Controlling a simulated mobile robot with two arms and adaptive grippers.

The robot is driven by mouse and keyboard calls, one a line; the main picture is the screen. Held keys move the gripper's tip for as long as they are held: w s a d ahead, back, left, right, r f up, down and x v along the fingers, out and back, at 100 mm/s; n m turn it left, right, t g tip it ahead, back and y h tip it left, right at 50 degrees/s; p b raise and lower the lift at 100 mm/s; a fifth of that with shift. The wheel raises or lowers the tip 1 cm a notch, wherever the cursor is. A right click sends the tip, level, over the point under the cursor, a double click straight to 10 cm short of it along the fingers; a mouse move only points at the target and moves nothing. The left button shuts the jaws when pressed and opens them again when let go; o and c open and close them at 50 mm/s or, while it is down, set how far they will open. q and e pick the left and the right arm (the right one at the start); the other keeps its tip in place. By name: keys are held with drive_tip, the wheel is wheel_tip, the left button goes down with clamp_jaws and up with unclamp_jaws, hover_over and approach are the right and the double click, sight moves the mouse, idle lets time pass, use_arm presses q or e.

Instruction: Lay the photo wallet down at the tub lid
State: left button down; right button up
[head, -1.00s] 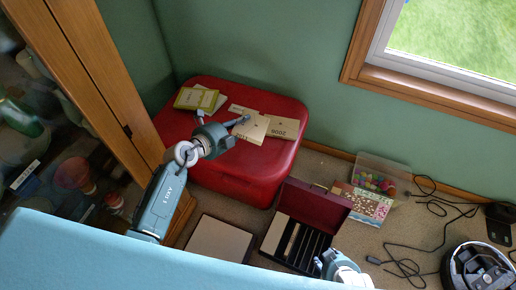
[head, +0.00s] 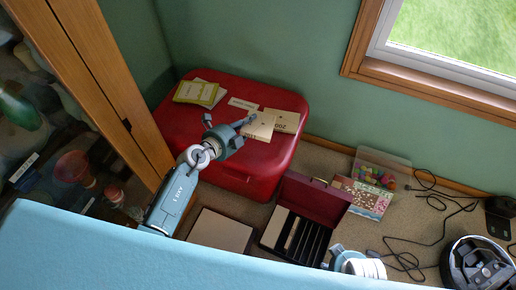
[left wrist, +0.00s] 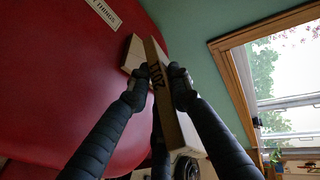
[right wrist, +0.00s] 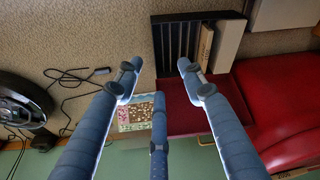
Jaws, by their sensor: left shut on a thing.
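The red tub lid (head: 190,120) is the top of a red tub in the corner. My left gripper (head: 247,122) is over its right part, shut on a cream photo wallet (head: 260,127). In the left wrist view the held wallet (left wrist: 168,95) stands edge-on between the fingers (left wrist: 160,85), with dark digits on one face. Whether it touches the lid is unclear. A second cream wallet (head: 285,121) lies on the lid just beyond it; it also shows in the left wrist view (left wrist: 134,55). My right gripper (right wrist: 158,68) is open and empty, low at the right.
Yellow-green booklets (head: 200,93) and a white label (head: 243,103) are on the lid. An open maroon case (head: 312,198) with black slots stands on the carpet, near a clear bin (head: 380,168) and a patterned box (head: 362,198). Cables lie right. A wooden cabinet (head: 100,70) stands left.

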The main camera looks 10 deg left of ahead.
use_arm(q)
wheel_tip(320, 180, down, 3)
drive_tip(key=b, duration=0.3)
drive_tip(key=shift+b, duration=0.3)
wheel_tip(320, 180, down, 3)
drive_tip(key=b, duration=0.3)
drive_tip(key=shift+r, duration=0.15)
use_arm(e)
wheel_tip(320, 180, up, 13)
drive_tip(key=t, duration=0.1)
use_arm(q)
wheel_tip(320, 180, down, 2)
drive_tip(key=shift+f+b, duration=0.1)
drive_tip(key=shift+b, duration=0.7)
drive_tip(key=shift+f, duration=0.1)
use_arm(e)
drive_tip(key=w+a+r+t, duration=0.1)
drive_tip(key=w+r+t, duration=0.2)
drive_tip(key=w, duration=0.3)
drive_tip(key=w+a+r+t+y, duration=0.1)
drive_tip(key=w+a+r+t, duration=0.1)
drive_tip(key=w, duration=0.4)
drive_tip(key=shift+a+r+t, duration=0.25)
drive_tip(key=shift+r+t, duration=0.15)
drive_tip(key=shift+r, duration=0.1)
use_arm(q)
drive_tip(key=c, duration=1.7)
unclamp_jaws()
drive_tip(key=shift+c, duration=0.2)
